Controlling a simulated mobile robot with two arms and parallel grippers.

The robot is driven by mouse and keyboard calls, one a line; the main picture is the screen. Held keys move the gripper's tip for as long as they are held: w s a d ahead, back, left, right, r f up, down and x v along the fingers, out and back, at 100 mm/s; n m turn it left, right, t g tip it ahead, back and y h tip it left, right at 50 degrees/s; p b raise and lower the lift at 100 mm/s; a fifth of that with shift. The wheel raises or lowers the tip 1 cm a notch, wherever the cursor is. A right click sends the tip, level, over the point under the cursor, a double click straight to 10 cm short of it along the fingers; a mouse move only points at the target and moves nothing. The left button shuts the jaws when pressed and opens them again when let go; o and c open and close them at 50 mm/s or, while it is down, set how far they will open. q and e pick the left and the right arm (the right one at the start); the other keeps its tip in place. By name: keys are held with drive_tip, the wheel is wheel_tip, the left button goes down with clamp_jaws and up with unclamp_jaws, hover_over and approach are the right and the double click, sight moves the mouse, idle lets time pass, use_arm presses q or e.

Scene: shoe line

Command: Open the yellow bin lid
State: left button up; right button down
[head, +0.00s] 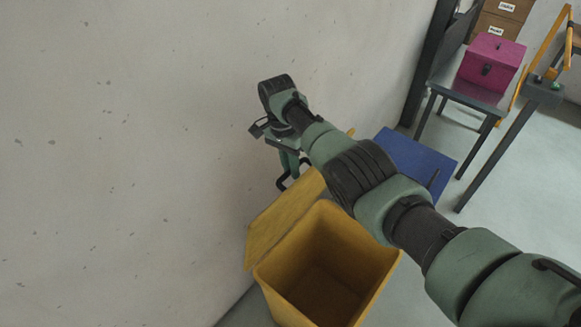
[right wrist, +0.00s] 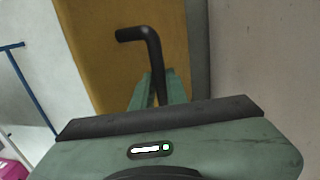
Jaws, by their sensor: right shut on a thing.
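The yellow bin (head: 352,250) stands by the wall with its mouth uncovered, and its inside looks empty. Its yellow lid (head: 285,215) is raised and tilted up on the wall side. My right gripper (head: 291,168) is above the lid's far edge, shut on the black lid handle (head: 283,182). In the right wrist view the bent black handle (right wrist: 152,50) rises between the green fingers (right wrist: 157,92), with the lid (right wrist: 95,45) behind it. My right arm hides part of the bin's right side. My left gripper is not in view.
A blue panel (head: 418,158) lies behind my right arm. A pink box (head: 491,62) sits on a dark table (head: 465,92) at the back right. The pale wall (head: 130,150) is close on the left. Grey floor shows at the right.

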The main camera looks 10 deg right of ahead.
drive_tip(key=shift+d, duration=0.15)
drive_tip(key=c, duration=1.4)
unclamp_jaws()
drive_tip(key=shift+f, duration=0.1)
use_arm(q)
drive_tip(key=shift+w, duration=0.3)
use_arm(e)
drive_tip(key=shift+w+d, duration=0.1)
